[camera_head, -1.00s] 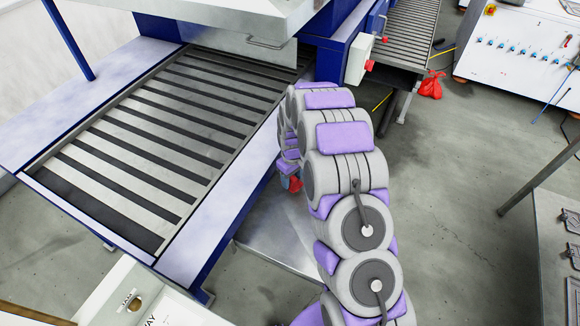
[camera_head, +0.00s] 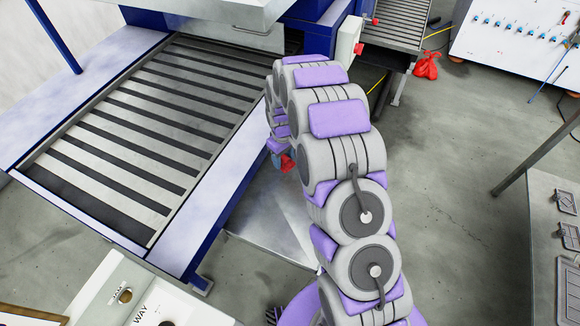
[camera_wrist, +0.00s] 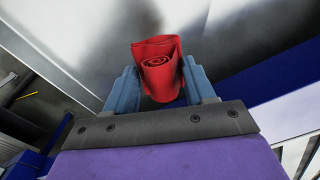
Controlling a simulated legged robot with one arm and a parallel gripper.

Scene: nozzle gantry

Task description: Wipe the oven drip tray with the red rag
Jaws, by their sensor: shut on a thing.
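My gripper (camera_wrist: 162,88) is shut on the rolled red rag (camera_wrist: 158,58), which stands up between the blue fingers in the wrist view. In the head view only a bit of the red rag (camera_head: 288,163) shows below my arm. A flat grey metal sheet (camera_head: 262,232), which looks like the drip tray, lies low beside the oven's blue-framed conveyor. My arm hides its right part. The rag is over or near its far end. The wrist view shows a pale metal surface (camera_wrist: 90,35) with dark smudges behind the rag; I cannot tell whether they touch.
The slatted conveyor (camera_head: 140,130) and its pale side rail (camera_head: 215,190) stand left of the tray. The oven hood (camera_head: 215,15) is above, with a switch box (camera_head: 349,36) at its right. A red bag (camera_head: 427,65) lies on the floor.

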